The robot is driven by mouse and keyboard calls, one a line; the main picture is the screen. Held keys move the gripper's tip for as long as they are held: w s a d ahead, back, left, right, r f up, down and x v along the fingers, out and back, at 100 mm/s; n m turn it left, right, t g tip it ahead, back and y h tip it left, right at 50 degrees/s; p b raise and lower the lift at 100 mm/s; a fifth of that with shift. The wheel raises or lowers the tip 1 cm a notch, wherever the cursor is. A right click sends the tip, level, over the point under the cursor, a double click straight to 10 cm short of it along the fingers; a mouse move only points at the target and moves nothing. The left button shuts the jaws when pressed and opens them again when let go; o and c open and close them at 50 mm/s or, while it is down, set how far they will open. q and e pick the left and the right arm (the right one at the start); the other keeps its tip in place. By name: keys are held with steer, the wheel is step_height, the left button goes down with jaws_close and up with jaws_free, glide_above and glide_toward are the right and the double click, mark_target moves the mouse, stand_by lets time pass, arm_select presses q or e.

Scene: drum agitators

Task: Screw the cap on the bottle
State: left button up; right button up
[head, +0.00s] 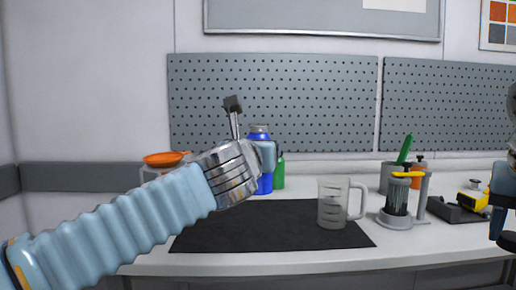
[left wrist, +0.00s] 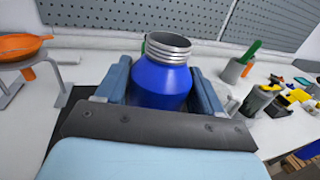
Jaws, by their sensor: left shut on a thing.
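The blue bottle (left wrist: 162,82) is upright between the fingers of my left gripper (left wrist: 160,92), which is shut on its body. Its silver threaded neck (left wrist: 168,46) is open at the top, with no cap on it. In the head view the bottle (head: 265,185) shows partly behind my left gripper (head: 268,156), above the back of the black mat. Part of my right arm shows at the right edge of the head view; its fingertips cannot be made out. I cannot make out the bottle's cap for certain in either view.
A black mat (head: 230,225) lies on the white table, mostly clear. A clear measuring jug (head: 332,203) stands on its right part. Further right are a stand with a yellow top (head: 398,200) and a grey pot (head: 388,178). An orange dish (head: 163,159) is at left, a green bottle (head: 280,173) behind.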

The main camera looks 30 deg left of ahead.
arm_select(q)
steer(key=o, duration=0.6)
steer(key=shift+c, duration=0.2)
steer(key=c, duration=0.8)
